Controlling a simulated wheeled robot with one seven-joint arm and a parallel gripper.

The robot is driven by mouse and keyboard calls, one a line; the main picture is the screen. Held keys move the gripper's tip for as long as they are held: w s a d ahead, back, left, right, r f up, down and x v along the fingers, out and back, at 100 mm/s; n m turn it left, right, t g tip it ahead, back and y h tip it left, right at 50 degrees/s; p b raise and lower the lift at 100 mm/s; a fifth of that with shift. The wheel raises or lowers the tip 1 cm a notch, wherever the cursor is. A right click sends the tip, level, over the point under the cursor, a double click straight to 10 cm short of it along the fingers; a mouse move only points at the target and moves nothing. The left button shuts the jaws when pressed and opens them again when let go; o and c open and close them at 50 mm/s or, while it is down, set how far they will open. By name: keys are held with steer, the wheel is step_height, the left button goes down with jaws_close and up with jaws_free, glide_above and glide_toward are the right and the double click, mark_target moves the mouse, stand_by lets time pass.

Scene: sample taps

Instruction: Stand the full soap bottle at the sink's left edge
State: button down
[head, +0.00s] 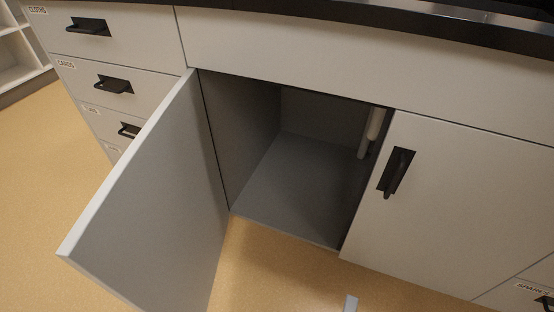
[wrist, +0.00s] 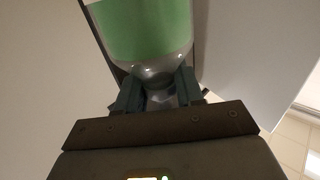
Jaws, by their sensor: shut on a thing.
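A clear bottle with a broad green band (wrist: 148,28) fills the top middle of the wrist view. My gripper (wrist: 160,90) is shut on its clear narrowing end, one dark finger on each side. The rest of the bottle runs out of the frame, so I cannot tell how full it is. The bottle and my gripper are not recognisable in the head view. The sink itself does not show; only the dark countertop edge (head: 400,24) shows along the top of the head view.
The left cabinet door (head: 150,200) stands wide open towards me. The cabinet floor (head: 295,185) is bare, with a pale pipe (head: 374,125) at the right. The right door (head: 440,190) is shut. Labelled drawers (head: 115,85) at the left are shut. Tan floor (head: 40,150) is clear at the left.

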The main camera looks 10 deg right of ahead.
steer(key=w+d+r+h+p, duration=0.1)
steer(key=w+r+p, duration=0.5)
steer(key=r, duration=0.6)
steer(key=w+d+r+m+h+p, duration=0.1)
steer(key=w+r+p, duration=0.5)
steer(key=r+p, duration=0.5)
steer(key=w+d+r+m+h+p, duration=0.1)
steer(key=w+r+p, duration=0.5)
steer(key=r, duration=0.8)
steer(key=shift+p, duration=1.2)
steer(key=shift+d, duration=0.2)
